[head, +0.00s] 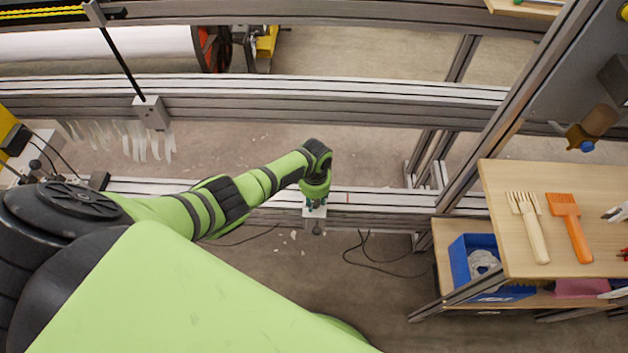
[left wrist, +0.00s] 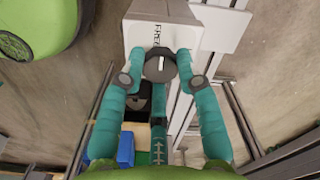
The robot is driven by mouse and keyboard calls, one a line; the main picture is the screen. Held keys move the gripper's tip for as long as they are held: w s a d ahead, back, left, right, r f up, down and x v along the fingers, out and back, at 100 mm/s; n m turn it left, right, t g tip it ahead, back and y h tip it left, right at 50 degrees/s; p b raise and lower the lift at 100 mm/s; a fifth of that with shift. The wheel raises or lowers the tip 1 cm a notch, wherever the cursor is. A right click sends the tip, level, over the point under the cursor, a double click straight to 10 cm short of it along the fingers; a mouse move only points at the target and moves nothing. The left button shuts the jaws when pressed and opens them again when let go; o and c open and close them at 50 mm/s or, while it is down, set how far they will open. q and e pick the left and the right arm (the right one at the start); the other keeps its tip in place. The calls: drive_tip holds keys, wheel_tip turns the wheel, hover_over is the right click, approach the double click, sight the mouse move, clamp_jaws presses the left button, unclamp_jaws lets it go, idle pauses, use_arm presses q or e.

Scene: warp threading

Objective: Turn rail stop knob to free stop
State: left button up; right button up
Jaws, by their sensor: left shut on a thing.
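The rail stop knob (left wrist: 160,66) is a dark round knob with a white mark, on the face of a white stop block (left wrist: 150,32) in the left wrist view. The block carries dark lettering beside the knob. My left gripper (left wrist: 158,68) is shut on the knob, with teal fingers on both sides of it and a third finger below. In the head view my left gripper (head: 315,196) is at the lower rail, in front of the small white stop block (head: 315,212). The knob itself is hard to make out there. My right gripper is not in view.
The grey rail (head: 370,197) runs across the frame. A wooden table (head: 510,210) at right holds a comb tool (head: 531,225) and an orange brush (head: 570,225). A blue bin (head: 470,270) sits on the shelf below. Cables (head: 375,258) lie on the floor.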

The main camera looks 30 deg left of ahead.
sight(316, 203)
use_arm(q)
drive_tip(key=shift+d, duration=0.15)
drive_tip(key=o, duration=1.1)
drive_tip(key=shift+o, duration=0.2)
wheel_tip(316, 203, up, 12)
drive_tip(key=shift+s, duration=0.1)
idle(0.3)
